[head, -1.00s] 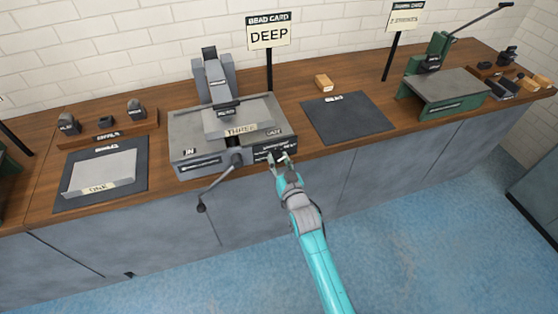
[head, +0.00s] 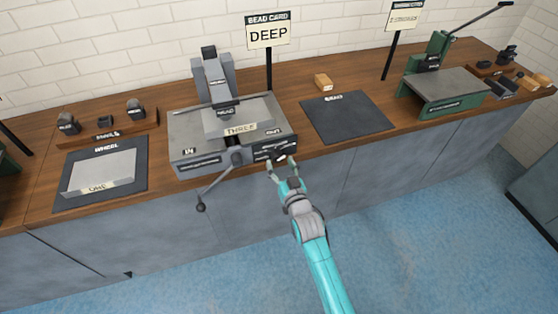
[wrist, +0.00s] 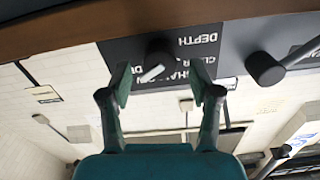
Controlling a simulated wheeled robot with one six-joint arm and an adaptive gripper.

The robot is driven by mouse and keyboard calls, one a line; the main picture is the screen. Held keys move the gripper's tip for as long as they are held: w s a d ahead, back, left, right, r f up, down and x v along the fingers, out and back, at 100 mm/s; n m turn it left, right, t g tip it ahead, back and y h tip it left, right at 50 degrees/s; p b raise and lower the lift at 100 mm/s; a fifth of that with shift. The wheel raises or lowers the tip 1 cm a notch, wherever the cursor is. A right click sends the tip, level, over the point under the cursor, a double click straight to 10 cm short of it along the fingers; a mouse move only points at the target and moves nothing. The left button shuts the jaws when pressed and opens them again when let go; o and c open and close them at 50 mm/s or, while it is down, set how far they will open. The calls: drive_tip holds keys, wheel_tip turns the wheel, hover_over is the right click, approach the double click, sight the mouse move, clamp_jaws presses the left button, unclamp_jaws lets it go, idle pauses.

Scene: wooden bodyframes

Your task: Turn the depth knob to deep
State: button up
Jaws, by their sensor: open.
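The depth knob (wrist: 158,56) is a dark round knob with a white pointer on a black plate (wrist: 205,62) marked DEPTH. In the wrist view the picture is upside down, and the pointer slants toward the lower left. The other words on the plate are partly hidden by the knob and my fingers. My gripper (wrist: 162,85) is open, its fingers apart on either side of the knob, with no clear contact. In the head view my gripper (head: 281,164) is just in front of the grey machine's (head: 180,150) right front face. The card (head: 268,32) above reads DEEP.
A crank handle (head: 220,182) sticks out left of my gripper. A plate marked THREE (head: 240,130) lies on the machine. A dark mat (head: 345,118) is to the right, with a green machine (head: 445,92) beyond. The floor in front is clear.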

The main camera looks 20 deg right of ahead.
drive_tip(key=s, duration=0.9)
drive_tip(key=shift+s, duration=0.35)
drive_tip(key=s+f+g, duration=0.2)
drive_tip(key=s+f, duration=0.1)
drive_tip(key=s, duration=1.9)
drive_tip(key=s+r, duration=0.4)
drive_tip(key=s, duration=0.5)
drive_tip(key=s+r+n+g, duration=0.1)
drive_tip(key=s+r, duration=0.3)
drive_tip(key=s, duration=0.6)
drive_tip(key=shift+s+r, duration=0.15)
drive_tip(key=shift+r, duration=0.1)
drive_tip(key=shift+c, duration=0.3)
